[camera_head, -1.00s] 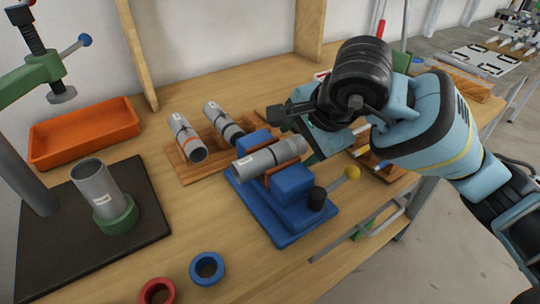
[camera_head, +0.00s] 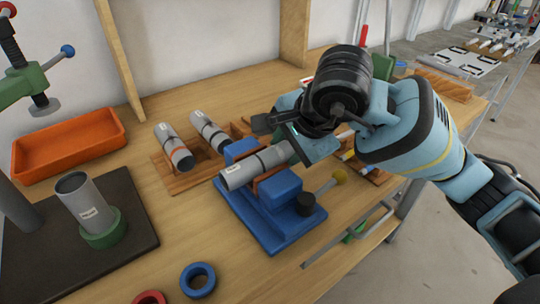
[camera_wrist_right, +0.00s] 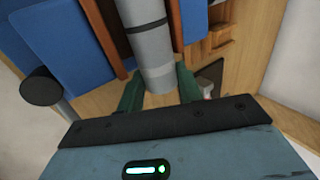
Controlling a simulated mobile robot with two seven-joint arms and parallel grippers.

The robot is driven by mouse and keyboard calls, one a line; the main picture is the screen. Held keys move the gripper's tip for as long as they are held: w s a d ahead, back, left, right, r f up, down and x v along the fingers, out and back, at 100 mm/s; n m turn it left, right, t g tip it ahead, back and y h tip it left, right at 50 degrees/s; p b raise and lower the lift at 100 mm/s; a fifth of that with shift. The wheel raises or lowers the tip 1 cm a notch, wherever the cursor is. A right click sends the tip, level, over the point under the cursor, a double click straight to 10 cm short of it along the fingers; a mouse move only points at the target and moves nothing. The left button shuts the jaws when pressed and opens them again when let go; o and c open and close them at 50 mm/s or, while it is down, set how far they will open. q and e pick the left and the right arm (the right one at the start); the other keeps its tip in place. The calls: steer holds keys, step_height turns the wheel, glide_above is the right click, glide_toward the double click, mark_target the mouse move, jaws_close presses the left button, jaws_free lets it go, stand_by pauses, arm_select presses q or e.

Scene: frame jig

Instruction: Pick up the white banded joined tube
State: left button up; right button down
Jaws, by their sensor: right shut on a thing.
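The joined tube (camera_head: 256,164) is a grey-white cylinder with a dark band around its middle. It lies in the blue clamp jig (camera_head: 250,215), between blue blocks with brown faces. My right gripper (camera_head: 297,150) is at the tube's right end, shut on it. In the right wrist view the tube (camera_wrist_right: 152,42) runs down between the two green fingers of the right gripper (camera_wrist_right: 158,92), its dark band showing above them. The far finger is hidden in the head view. My left gripper is not in view.
Two grey tubes (camera_head: 174,147) (camera_head: 209,132) lie on a wooden rack (camera_head: 180,180) behind the jig. An upright tube (camera_head: 86,205) stands in a green ring (camera_head: 103,230). An orange tray (camera_head: 70,143) is at left. A blue ring (camera_head: 198,280) lies in front.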

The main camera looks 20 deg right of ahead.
steer(key=shift+r, duration=0.15)
step_height(320, 180, up, 4)
steer(key=shift+f, duration=0.2)
steer(key=shift+s+d+r+b, duration=0.3)
steer(key=shift+s+d, duration=0.4)
steer(key=shift+d, duration=1.85)
steer(key=shift+s+d+r+b, duration=0.1)
steer(key=shift+s+d+b, duration=0.45)
steer(key=shift+d, duration=2.05)
steer(key=shift+s+d+r+b, duration=0.15)
steer(key=shift+s+d, duration=0.75)
steer(key=shift+d, duration=1.65)
